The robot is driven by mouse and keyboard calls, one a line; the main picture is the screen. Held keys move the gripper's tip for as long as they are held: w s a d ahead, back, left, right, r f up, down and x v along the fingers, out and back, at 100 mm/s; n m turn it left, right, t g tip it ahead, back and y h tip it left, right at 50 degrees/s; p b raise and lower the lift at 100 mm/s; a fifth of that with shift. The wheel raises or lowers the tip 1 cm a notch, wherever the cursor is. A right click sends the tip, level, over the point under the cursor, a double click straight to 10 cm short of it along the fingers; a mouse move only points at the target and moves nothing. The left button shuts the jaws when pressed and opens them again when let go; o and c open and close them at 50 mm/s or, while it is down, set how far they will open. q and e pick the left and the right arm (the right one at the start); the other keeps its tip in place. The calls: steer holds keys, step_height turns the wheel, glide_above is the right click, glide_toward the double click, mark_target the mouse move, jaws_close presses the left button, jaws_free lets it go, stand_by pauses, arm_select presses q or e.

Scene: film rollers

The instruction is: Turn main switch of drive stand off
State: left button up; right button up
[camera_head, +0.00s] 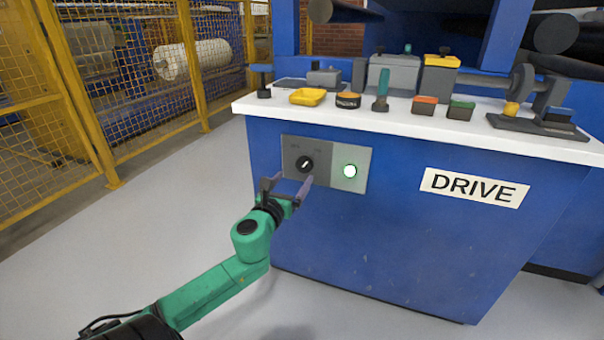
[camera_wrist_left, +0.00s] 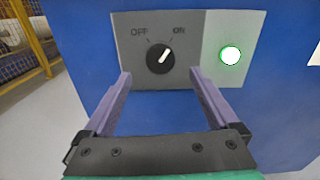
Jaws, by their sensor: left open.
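The main switch (camera_head: 305,164) is a black round knob with a white pointer on a grey panel on the blue drive stand (camera_head: 400,225). In the left wrist view the knob (camera_wrist_left: 160,58) has its pointer tilted up and right toward the ON mark, with OFF at upper left. A round lamp (camera_head: 349,171) to its right glows white with a green rim. My left gripper (camera_head: 288,181) is open and empty, just below and in front of the knob. In the left wrist view its two fingers (camera_wrist_left: 157,82) reach up on either side below the knob, apart from it. My right gripper is not seen.
A DRIVE sign (camera_head: 474,188) is on the stand's right. A yellow mesh fence (camera_head: 95,85) stands at left. The grey floor (camera_head: 175,215) between is clear.

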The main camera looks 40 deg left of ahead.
mark_target(303, 166)
arm_select(q)
steer(key=b+x, duration=0.1)
steer(key=x, duration=0.6)
steer(key=shift+w+a, duration=0.1)
steer(key=shift+w, duration=0.1)
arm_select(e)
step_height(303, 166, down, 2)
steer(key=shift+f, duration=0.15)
arm_select(q)
steer(key=c, duration=1.4)
